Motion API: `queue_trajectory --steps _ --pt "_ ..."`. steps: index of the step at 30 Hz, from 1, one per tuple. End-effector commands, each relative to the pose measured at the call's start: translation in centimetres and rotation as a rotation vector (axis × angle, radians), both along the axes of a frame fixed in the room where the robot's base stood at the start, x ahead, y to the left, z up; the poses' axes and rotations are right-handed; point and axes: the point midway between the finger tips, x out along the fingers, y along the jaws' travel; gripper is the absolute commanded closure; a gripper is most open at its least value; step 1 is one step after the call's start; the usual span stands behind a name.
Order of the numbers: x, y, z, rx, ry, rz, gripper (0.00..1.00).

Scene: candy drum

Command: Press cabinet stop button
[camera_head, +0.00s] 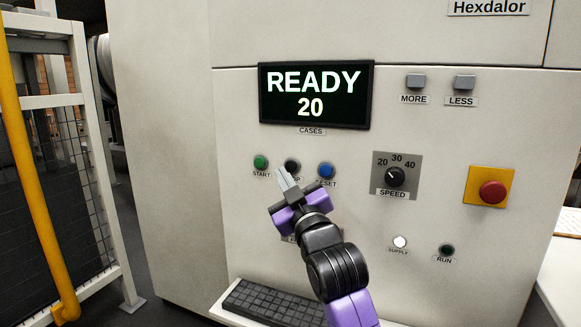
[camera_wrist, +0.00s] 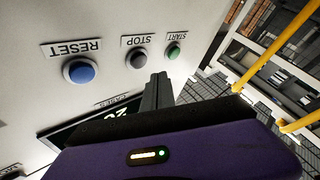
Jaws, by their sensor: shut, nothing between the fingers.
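The dark stop button (camera_head: 292,165) sits on the cabinet front between the green START button (camera_head: 260,162) and the blue RESET button (camera_head: 326,170). Its label is partly hidden behind my gripper (camera_head: 284,177). In the wrist view, the dark grey stop button (camera_wrist: 137,59) shows fully under its STOP label, which appears upside down. My gripper also shows in the wrist view (camera_wrist: 160,78), with its fingers together and empty. The fingertips are close to the stop button, just below it in the head view. I cannot tell whether they touch the panel.
The display (camera_head: 316,95) above reads READY 20. A speed knob (camera_head: 395,177) and a red button on a yellow plate (camera_head: 492,192) are to the right. A keyboard (camera_head: 275,303) lies on a ledge below. A white mesh fence (camera_head: 75,100) with a yellow pipe stands left.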

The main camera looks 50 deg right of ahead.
Motion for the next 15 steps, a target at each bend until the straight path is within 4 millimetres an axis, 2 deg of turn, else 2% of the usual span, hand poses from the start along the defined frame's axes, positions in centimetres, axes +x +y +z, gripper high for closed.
queue_trajectory --steps 9,15 --pt "-1.0 2.6 0.0 0.0 0.001 0.0 1.0" --pt "-1.2 3.0 0.0 0.001 0.0 -0.001 1.0"
